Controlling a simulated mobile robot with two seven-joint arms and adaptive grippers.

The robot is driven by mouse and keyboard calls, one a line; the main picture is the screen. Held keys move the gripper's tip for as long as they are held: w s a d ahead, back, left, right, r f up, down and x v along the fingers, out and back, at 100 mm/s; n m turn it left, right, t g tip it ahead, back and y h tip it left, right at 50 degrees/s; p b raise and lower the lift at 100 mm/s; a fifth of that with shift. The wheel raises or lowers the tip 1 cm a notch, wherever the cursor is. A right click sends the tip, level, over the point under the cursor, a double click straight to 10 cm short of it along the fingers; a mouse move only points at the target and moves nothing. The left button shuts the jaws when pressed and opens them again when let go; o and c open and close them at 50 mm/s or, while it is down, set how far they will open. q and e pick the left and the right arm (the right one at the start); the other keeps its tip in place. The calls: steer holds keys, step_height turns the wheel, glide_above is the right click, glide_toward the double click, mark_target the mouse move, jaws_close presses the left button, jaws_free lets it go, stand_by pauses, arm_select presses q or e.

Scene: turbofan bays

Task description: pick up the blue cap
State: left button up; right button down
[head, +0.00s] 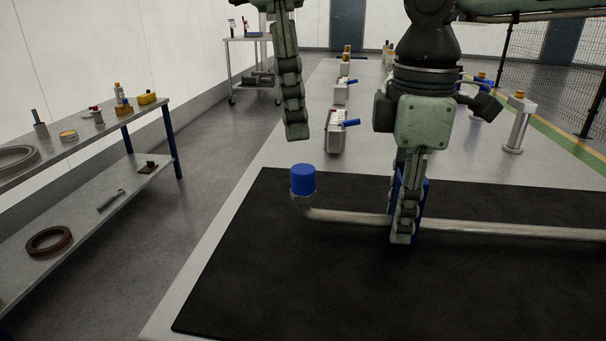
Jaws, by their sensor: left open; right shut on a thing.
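The blue cap (303,179) sits upright on the upturned left end of a grey metal tube (345,216), which runs to the right across a black mat (290,285). My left gripper (292,115) hangs above and slightly left of the cap, apart from it. It is open and empty, and its upper part is cut off by the top edge. My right gripper (405,220) points down at the tube, right of the cap, and is shut on it. Its finger hides part of the tube. A blue piece (426,195) shows just behind the fingers.
Several grey blocks with blue levers, such as the near one (335,136), stand behind the mat. A grey post (517,122) stands at the right. A side shelf (75,150) at the left holds small bottles and rings. The mat's front left is clear.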

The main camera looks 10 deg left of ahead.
mark_target(302, 169)
arm_select(q)
steer(key=shift+d+f, duration=0.2)
steer(key=shift+f, duration=1.5)
steer(key=shift+d+f, duration=0.15)
steer(key=shift+f, duration=1.55)
steer(key=c, duration=0.9)
